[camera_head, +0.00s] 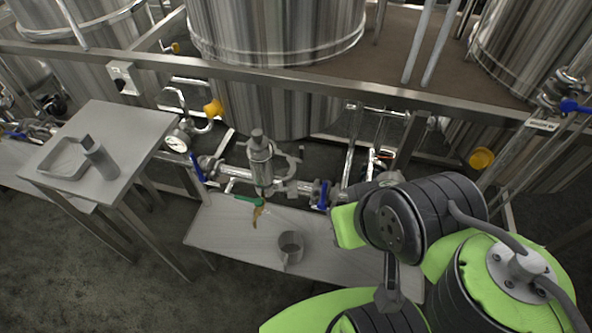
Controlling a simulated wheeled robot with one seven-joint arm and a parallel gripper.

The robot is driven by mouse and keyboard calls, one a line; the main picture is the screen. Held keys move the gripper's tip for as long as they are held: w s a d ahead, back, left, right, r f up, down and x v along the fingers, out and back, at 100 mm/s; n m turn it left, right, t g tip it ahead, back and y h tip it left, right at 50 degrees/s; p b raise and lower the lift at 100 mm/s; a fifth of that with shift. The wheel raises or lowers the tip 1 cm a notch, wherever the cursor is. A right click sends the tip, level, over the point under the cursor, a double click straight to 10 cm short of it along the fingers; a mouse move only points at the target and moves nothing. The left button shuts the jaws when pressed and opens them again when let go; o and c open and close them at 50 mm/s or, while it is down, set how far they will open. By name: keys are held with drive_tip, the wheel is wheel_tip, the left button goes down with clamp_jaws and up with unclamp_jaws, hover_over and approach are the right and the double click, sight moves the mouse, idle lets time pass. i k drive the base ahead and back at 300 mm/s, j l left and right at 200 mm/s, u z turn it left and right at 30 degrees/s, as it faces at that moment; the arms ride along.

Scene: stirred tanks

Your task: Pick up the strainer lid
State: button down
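The strainer (261,170) is a grey metal body set in the pipe run, in the middle of the view. What looks like the strainer lid (258,137) is a small grey cap with a knob on its top. It sits upright on the strainer body. My gripper's fingers do not show. Links of my green and black arm fill the lower right, to the right of the strainer and apart from it.
A low bench (225,228) below the strainer holds a grey cup (290,246). A green-handled item (250,199) shows under the strainer. A side table (140,125) bears a tray (62,172) and a bottle (99,158). A steel rail (300,78) and tanks (275,30) stand behind.

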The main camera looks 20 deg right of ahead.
sight(259, 149)
drive_tip(key=i+j, duration=0.2)
drive_tip(key=j, duration=0.2)
drive_tip(key=i+j, duration=0.15)
drive_tip(key=j, duration=0.25)
drive_tip(key=i+j+u, duration=0.1)
drive_tip(key=j, duration=0.25)
drive_tip(key=i+j, duration=0.3)
drive_tip(key=j+u, duration=0.05)
drive_tip(key=j, duration=0.05)
